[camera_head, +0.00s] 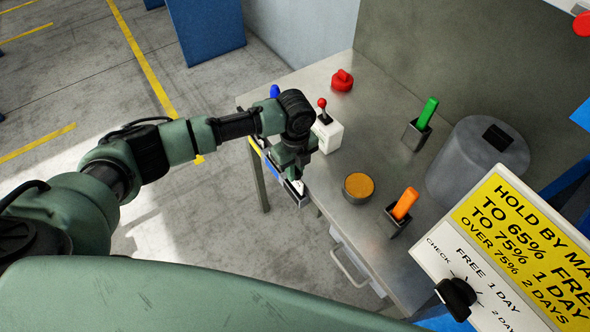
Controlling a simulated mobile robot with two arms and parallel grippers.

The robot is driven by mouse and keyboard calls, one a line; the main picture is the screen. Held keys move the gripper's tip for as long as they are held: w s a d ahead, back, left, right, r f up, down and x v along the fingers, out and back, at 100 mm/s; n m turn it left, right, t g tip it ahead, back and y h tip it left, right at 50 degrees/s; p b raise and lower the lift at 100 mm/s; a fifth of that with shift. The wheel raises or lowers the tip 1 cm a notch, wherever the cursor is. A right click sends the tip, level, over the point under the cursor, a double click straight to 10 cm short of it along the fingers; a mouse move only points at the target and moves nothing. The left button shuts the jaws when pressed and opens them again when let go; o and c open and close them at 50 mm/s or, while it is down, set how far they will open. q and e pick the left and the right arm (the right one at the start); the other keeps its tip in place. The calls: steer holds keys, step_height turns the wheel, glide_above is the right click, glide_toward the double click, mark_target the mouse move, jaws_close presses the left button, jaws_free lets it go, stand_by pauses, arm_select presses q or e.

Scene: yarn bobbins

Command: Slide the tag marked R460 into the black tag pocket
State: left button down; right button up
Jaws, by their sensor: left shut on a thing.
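My left gripper (298,190) reaches down at the near left edge of the metal table. It is shut on a small pale thing (298,186), mostly hidden by the fingers. I cannot tell whether this is the R460 tag, and no R460 marking is readable. A dark, flat rectangle (497,137) shows on top of the grey cylinder (477,165), well to the right of the gripper. It may be the black tag pocket. My right gripper is out of view.
The metal table (315,85) carries a red knob (342,80), a white joystick box (328,135), an orange-topped disc (358,187), and green (428,112) and orange (405,203) pieces in dark holders. A blue piece (275,91) is partly hidden. A yellow sign (525,240) stands right.

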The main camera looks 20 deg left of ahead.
arm_select(q)
steer(key=shift+f+b, duration=0.65)
steer(key=shift+f, duration=0.65)
stand_by(0.4)
steer(key=c, duration=1.3)
jaws_free()
steer(key=shift+c, duration=0.2)
step_height(320, 180, up, 7)
steer(key=shift+f+b, duration=0.15)
steer(key=shift+b, duration=0.95)
steer(key=shift+r, duration=0.55)
